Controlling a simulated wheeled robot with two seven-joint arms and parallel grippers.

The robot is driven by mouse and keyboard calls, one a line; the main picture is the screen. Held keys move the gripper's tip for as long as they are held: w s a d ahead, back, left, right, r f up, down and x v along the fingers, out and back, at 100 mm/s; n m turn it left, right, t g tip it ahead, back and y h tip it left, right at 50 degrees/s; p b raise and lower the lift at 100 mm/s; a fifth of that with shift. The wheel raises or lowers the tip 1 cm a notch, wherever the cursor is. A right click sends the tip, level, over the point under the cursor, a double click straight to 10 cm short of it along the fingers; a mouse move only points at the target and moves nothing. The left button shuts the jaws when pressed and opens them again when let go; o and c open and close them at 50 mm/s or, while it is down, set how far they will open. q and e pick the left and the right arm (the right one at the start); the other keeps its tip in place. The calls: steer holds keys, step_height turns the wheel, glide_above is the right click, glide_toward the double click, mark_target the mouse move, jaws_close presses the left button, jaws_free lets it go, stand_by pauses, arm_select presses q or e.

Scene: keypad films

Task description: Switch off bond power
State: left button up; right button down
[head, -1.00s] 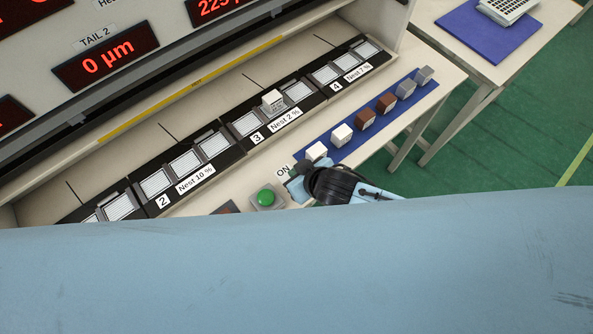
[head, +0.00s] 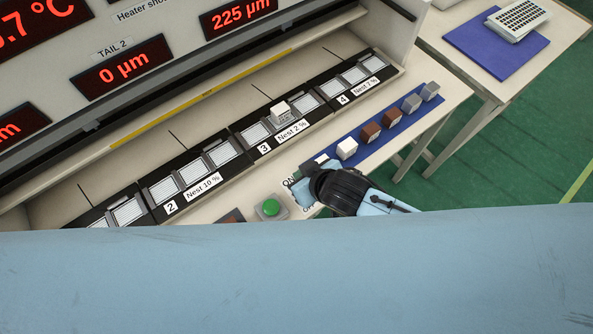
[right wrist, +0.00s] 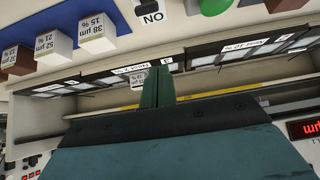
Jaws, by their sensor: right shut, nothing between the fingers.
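The bond power switch is mostly hidden in the head view by my right gripper (head: 304,183). An ON label (head: 289,182) and a partly covered OFF label (head: 308,209) show beside the gripper. In the right wrist view, a dark switch part (right wrist: 138,6) is cut by the top edge, next to an upside-down ON label (right wrist: 151,17); its lever position cannot be told. The right gripper's shut fingers (right wrist: 158,88) show there with nothing between them. Contact with the switch cannot be seen. My left gripper is not in view.
A green button (head: 270,208) stands left of the right gripper. A blue strip (head: 366,146) with white, brown and grey cubes lies to its right. Behind is a row of film compartments (head: 220,157), one bearing a white cube (head: 281,111). My blue body part covers the lower picture.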

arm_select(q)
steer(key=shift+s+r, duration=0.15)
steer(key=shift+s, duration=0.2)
arm_select(e)
steer(key=v, duration=0.5)
steer(key=shift+f, duration=0.1)
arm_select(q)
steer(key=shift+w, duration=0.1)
